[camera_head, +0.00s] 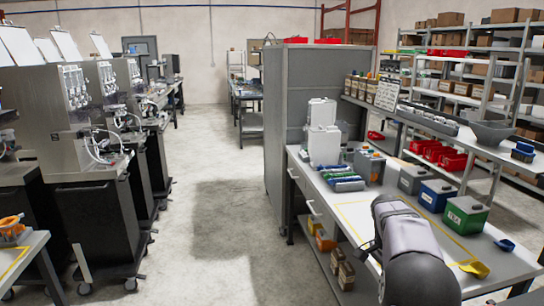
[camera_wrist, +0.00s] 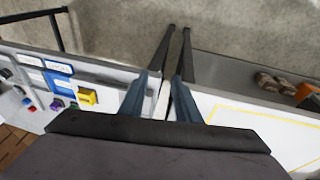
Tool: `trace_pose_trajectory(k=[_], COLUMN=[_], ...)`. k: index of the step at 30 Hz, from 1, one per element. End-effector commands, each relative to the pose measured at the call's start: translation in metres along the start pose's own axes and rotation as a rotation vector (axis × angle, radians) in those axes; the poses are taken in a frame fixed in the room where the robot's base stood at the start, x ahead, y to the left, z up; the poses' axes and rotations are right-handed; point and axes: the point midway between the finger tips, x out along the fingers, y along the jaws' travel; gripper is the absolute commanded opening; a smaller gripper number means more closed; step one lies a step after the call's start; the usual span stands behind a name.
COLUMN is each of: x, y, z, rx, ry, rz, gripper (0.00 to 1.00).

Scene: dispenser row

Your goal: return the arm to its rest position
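My gripper (camera_wrist: 160,88) shows in the wrist view as two blue-grey fingers with a clear gap between them. It is open and nothing is held in it. Between and beyond the fingers I see dark legs, a pale bench edge and concrete floor. In the head view my arm is at the lower right, over the near side of the long workbench (camera_head: 500,262). The fingers are hidden or too small to make out there.
The bench carries a green box (camera_head: 466,214), a blue box (camera_head: 436,195), a grey box (camera_head: 413,179), a yellow scoop (camera_head: 475,268) and white containers (camera_head: 324,145). A tall grey cabinet (camera_head: 305,100) stands behind. Dispenser machines (camera_head: 90,120) line the left. The floor aisle (camera_head: 215,200) is clear.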

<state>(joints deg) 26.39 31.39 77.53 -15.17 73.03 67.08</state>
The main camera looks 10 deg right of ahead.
Motion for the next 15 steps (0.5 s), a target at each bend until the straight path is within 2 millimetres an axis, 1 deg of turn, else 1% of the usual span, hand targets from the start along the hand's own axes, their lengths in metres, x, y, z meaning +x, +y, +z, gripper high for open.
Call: trace_pose_trajectory(k=[1, 2, 3, 5, 6, 8, 9, 11, 12, 14, 15], x=[-0.003, -0.004, -0.004, -0.004, -0.004, -0.002, 0.000, 0.003, 0.005, 0.010, 0.013], y=[0.002, 0.003, 0.006, 0.012, 0.017, 0.026, 0.034, 0.047, 0.056, 0.071, 0.082], z=[0.024, 0.037, 0.055, 0.081, 0.098, 0.123, 0.140, 0.164, 0.179, 0.201, 0.214], rx=[-0.106, -0.171, -0.256, -0.384, -0.467, -0.591, -0.673, -0.794, -0.874, -0.990, -1.064], ry=[-0.010, -0.017, -0.025, -0.035, -0.042, -0.051, -0.055, -0.061, -0.064, -0.067, -0.067], rz=[-0.017, -0.027, -0.042, -0.064, -0.078, -0.100, -0.114, -0.137, -0.151, -0.174, -0.187], gripper=[0.30, 0.30, 0.30, 0.30, 0.30, 0.30, 0.30, 0.30, 0.30, 0.30, 0.30])
